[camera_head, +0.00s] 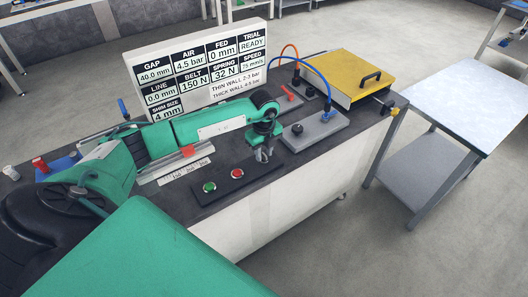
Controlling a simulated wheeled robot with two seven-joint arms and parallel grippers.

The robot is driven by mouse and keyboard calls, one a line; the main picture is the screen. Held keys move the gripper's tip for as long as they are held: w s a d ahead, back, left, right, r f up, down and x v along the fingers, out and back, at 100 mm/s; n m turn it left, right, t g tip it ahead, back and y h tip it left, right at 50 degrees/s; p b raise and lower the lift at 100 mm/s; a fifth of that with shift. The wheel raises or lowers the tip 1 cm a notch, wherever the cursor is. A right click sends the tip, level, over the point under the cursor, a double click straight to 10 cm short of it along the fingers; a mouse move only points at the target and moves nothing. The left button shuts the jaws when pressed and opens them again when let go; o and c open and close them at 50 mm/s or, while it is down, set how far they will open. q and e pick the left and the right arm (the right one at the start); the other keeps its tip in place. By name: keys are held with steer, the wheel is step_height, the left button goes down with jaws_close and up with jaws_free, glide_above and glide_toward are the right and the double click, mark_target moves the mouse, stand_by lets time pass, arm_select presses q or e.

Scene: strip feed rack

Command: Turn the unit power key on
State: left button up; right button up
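My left gripper (263,155) points down over the far right part of a black control panel (222,186) at the bench's front edge. Its two fingertips are close together, low against the panel. The panel carries a green button (209,188) and a red button (237,173), both to the left of the fingers. No power key can be made out; the gripper covers the panel where it stands. I cannot tell whether the fingers hold anything. My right gripper is not in view.
A white sign board (200,68) stands behind my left arm. A side table (468,100) stands to the right.

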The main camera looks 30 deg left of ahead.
mark_target(264, 154)
arm_select(q)
step_height(264, 154, up, 14)
steer(key=b, duration=0.3)
stand_by(0.3)
steer(key=shift+f, duration=0.2)
stand_by(0.3)
